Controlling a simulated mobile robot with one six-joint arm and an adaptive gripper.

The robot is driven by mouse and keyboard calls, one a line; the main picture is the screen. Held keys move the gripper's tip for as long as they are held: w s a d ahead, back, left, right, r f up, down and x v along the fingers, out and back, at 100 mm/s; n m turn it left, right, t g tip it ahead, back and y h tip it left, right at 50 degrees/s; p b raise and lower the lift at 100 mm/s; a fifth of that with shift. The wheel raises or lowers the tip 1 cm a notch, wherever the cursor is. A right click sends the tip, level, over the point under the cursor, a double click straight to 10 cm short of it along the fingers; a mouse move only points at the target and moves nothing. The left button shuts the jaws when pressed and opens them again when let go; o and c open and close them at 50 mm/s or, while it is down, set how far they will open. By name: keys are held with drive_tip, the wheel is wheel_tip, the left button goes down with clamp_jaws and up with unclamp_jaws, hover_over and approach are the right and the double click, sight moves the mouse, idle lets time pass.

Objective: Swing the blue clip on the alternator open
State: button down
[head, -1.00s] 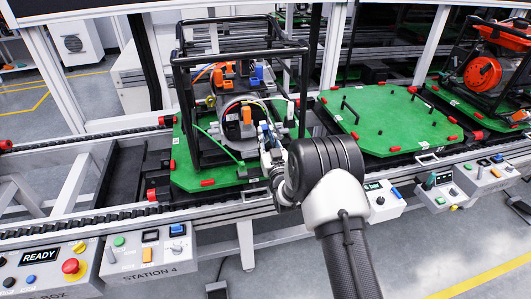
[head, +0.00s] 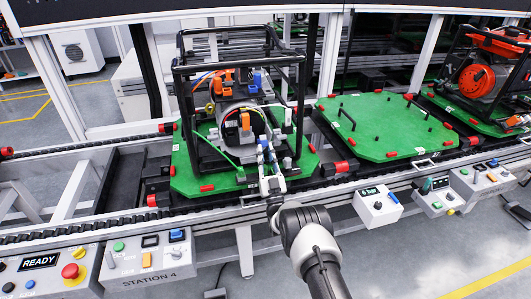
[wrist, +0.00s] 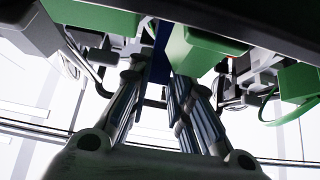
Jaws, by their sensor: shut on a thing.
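The alternator (head: 232,112) is a grey round unit with orange and blue parts, inside a black tube frame on a green pallet. My gripper (head: 265,152) reaches in low at the front right of that frame. In the wrist view my gripper (wrist: 160,68) is shut with a narrow dark blue piece, the blue clip (wrist: 160,50), between its fingertips. Most of the clip is hidden by the fingers and the dark edge above. In the head view the clip is too small to tell apart from the fingers, so its angle cannot be told.
The black tube frame (head: 190,110) surrounds the alternator closely. A bare green pallet (head: 385,125) lies to the right, and an orange machine (head: 485,72) stands beyond it. Control boxes (head: 150,262) line the conveyor's near side. Cables hang near my fingers.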

drive_tip(key=shift+w+r, duration=0.1)
drive_tip(key=shift+r, duration=0.25)
drive_tip(key=c, duration=1.9)
unclamp_jaws()
drive_tip(key=o, duration=0.5)
drive_tip(key=shift+f, duration=0.2)
drive_tip(key=shift+c, duration=0.2)
drive_tip(key=shift+f, duration=0.1)
drive_tip(key=v, duration=1.2)
